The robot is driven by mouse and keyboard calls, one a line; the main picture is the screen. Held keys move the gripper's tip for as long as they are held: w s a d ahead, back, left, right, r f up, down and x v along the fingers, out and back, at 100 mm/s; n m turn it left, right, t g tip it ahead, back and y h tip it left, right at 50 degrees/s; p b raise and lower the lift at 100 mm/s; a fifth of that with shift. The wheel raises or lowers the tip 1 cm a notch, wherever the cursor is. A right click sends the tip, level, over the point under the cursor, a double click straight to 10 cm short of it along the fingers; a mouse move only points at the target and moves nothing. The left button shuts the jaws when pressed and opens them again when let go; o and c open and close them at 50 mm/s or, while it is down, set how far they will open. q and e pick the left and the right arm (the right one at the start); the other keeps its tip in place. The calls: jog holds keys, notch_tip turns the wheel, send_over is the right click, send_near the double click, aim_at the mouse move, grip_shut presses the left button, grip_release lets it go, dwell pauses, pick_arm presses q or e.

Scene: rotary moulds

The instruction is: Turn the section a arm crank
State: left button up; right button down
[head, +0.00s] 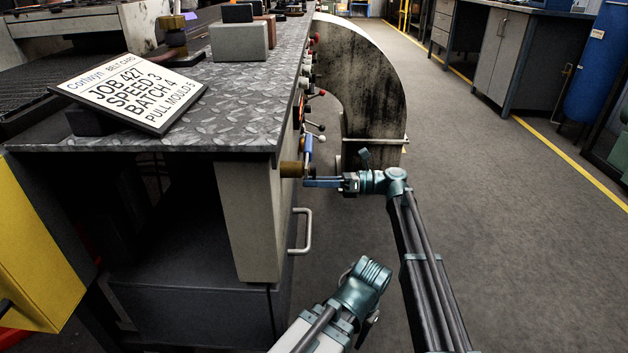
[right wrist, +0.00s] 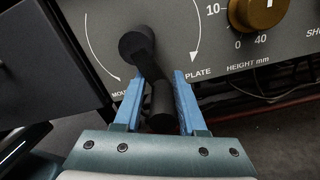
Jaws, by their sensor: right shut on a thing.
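A black crank (right wrist: 152,65) sits on a dark grey panel in the right wrist view. Its round hub is at the upper left and its arm runs down to a thick cylindrical handle (right wrist: 163,108). White curved arrows on the panel flank it, with "MOU" and "PLATE" partly legible; no section letter is readable. My right gripper (right wrist: 159,78) has its blue fingers on either side of the handle, shut on it. In the head view my right gripper (head: 312,182) is at the machine's side face, where the crank is hard to make out. My left gripper does not show.
A brass knob (right wrist: 258,12) marked "HEIGHT mm" is right of the crank; it also shows in the head view (head: 291,169). Several levers (head: 314,128) line the side face. A grab handle (head: 301,232) juts out below. The floor (head: 480,190) to the right is clear.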

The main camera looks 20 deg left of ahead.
jog(key=shift+s+d+r+m+p, duration=0.2)
jog(key=shift+s+m, duration=0.4)
jog(key=shift+m, duration=1.25)
jog(key=shift+s+d+r+m+p, duration=0.2)
jog(key=shift+s+m, duration=0.35)
jog(key=shift+m, duration=1.25)
jog(key=shift+s+d+r+m+p, duration=0.15)
jog(key=shift+s+m, duration=0.45)
jog(key=shift+m, duration=1.25)
jog(key=c, duration=0.7)
grip_release()
jog(key=shift+s, duration=0.15)
jog(key=shift+d, duration=0.1)
jog(key=v, duration=1.4)
